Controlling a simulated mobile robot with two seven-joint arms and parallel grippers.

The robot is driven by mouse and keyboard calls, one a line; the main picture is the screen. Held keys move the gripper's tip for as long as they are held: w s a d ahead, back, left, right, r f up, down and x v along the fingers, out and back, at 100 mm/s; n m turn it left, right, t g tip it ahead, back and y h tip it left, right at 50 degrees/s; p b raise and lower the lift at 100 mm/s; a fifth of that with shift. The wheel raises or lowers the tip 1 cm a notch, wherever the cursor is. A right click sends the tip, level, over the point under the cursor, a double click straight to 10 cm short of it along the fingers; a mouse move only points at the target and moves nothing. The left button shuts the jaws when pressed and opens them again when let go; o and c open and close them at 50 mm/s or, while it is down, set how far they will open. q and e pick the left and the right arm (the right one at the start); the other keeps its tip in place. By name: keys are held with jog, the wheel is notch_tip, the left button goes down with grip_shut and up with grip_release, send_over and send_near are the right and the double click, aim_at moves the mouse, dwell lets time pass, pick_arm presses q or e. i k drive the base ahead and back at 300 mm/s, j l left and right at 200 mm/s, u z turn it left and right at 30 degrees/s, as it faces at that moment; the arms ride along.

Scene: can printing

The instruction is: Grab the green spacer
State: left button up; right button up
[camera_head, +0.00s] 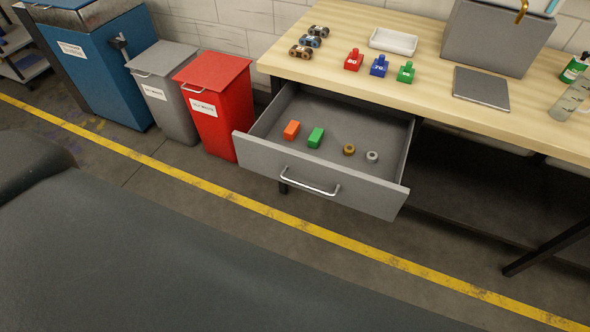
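A green block (316,138), the likely green spacer, lies in the open grey drawer (318,186) under the workbench. An orange block (291,130) lies just to its left. A brass-coloured ring (348,149) and a grey ring (372,156) lie to its right, apart from it. Nothing covers the green block. Neither of my grippers shows in the head view.
The wooden bench (430,88) above the drawer holds red, blue and green (406,73) stamp-like pieces, a white tray (393,41), a dark flat plate (481,88) and a grey box. A red bin (214,105) stands left of the drawer.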

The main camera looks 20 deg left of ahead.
aim_at(316, 135)
jog(key=i+l+u, duration=0.15)
jog(key=u, duration=0.35)
jog(key=i+l+u, duration=0.3)
jog(key=u, duration=0.2)
jog(key=i+l, duration=0.15)
jog(key=l, duration=0.15)
jog(key=i+l+u, duration=0.15)
jog(key=i+l, duration=0.1)
jog(key=l, duration=0.3)
